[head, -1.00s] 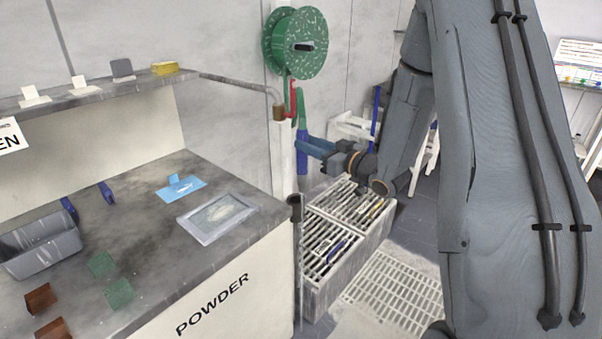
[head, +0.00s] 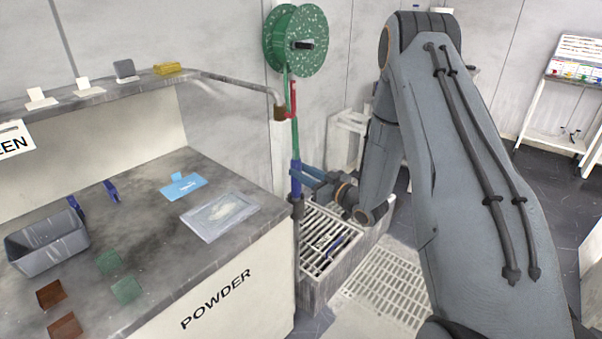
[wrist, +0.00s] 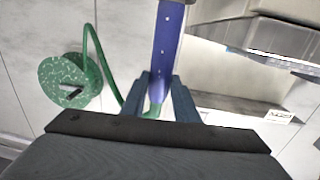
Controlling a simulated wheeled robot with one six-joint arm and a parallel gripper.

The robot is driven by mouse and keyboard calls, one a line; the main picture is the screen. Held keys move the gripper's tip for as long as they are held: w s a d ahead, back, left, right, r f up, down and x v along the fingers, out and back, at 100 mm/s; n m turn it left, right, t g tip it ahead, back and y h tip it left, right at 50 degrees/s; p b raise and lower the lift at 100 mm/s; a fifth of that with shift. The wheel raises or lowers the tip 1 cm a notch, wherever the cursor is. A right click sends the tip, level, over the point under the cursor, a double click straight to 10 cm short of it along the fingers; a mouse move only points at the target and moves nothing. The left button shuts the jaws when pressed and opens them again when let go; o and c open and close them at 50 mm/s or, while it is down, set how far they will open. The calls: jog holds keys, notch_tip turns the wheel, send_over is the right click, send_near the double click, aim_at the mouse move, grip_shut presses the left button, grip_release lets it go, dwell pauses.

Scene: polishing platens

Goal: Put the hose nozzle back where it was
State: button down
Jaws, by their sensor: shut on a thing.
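The blue hose nozzle (head: 296,181) is held upright by my gripper (head: 300,173). In the wrist view the nozzle (wrist: 168,48) lies between the two fingers of my gripper (wrist: 161,88), which are shut on it. A green hose (wrist: 93,45) runs from the nozzle's end to the green speckled reel (head: 302,42) on the wall. A dark holder (head: 297,207) sits by the bench corner, right below the nozzle in the head view. The nozzle's lower end meets or overlaps this holder; I cannot tell whether it is inside.
The powder bench (head: 150,245) stands left of the nozzle, with a grey bin (head: 45,245) and flat pieces on it. A floor grate (head: 388,290) is to the right.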

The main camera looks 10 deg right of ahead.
jog(key=shift+w+a+f+p, duration=0.15)
jog(key=shift+f+p, duration=0.2)
jog(key=shift+f, duration=0.1)
jog(key=shift+f, duration=0.1)
jog(key=c, duration=1.4)
grip_release()
